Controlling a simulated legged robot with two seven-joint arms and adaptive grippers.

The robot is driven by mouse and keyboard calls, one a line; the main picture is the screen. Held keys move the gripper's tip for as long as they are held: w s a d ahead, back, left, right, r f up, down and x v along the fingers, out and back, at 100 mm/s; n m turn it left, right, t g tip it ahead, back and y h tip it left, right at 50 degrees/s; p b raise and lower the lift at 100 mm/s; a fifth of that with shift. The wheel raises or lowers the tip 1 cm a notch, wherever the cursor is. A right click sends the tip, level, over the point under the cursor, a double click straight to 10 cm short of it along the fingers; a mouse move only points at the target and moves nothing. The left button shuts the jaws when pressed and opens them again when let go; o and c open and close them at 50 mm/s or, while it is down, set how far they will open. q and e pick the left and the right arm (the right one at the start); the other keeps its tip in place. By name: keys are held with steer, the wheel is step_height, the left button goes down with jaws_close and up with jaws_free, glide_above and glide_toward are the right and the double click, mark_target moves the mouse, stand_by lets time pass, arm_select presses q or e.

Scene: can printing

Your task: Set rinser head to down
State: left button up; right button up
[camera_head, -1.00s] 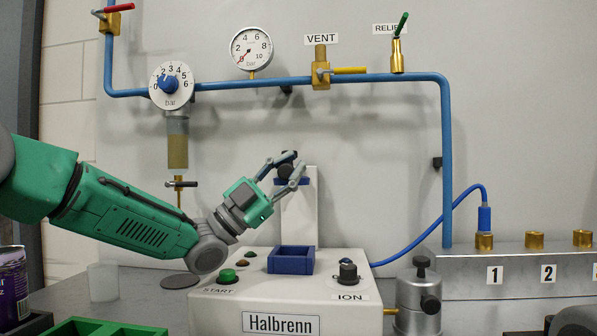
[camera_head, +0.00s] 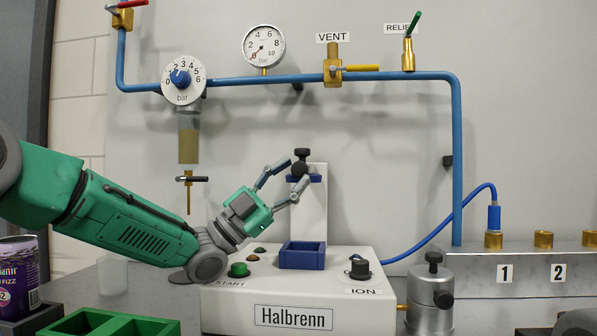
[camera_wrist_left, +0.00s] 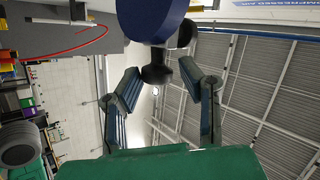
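The blue piece (camera_wrist_left: 152,15) and black knob also show at the top middle of the left wrist view. My left gripper (camera_head: 297,171) is open, its two fingers tilted up and apart beside the knob. In the wrist view the knob end sits between and just beyond the fingertips (camera_wrist_left: 158,82). I see no clear grip on it. My right gripper is not in view.
The box top carries a blue square holder (camera_head: 302,256), a green START button (camera_head: 239,270) and a black ION knob (camera_head: 360,268). Blue pipes, a dial and a gauge (camera_head: 264,47) are on the wall behind. A metal cylinder (camera_head: 430,300) stands right of the box; a purple can (camera_head: 18,282) stands left.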

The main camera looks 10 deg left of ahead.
arm_select(q)
steer(key=shift+d+r, duration=0.25)
steer(key=shift+d, duration=0.9)
steer(key=shift+a+f, duration=0.1)
steer(key=shift+f, duration=0.2)
steer(key=s+a, duration=0.4)
steer(key=a, duration=0.8)
steer(key=shift+s+f, duration=0.15)
steer(key=shift+s, duration=0.25)
steer(key=shift+a, duration=0.15)
steer(key=shift+a+f, duration=0.1)
steer(key=shift+a, duration=0.2)
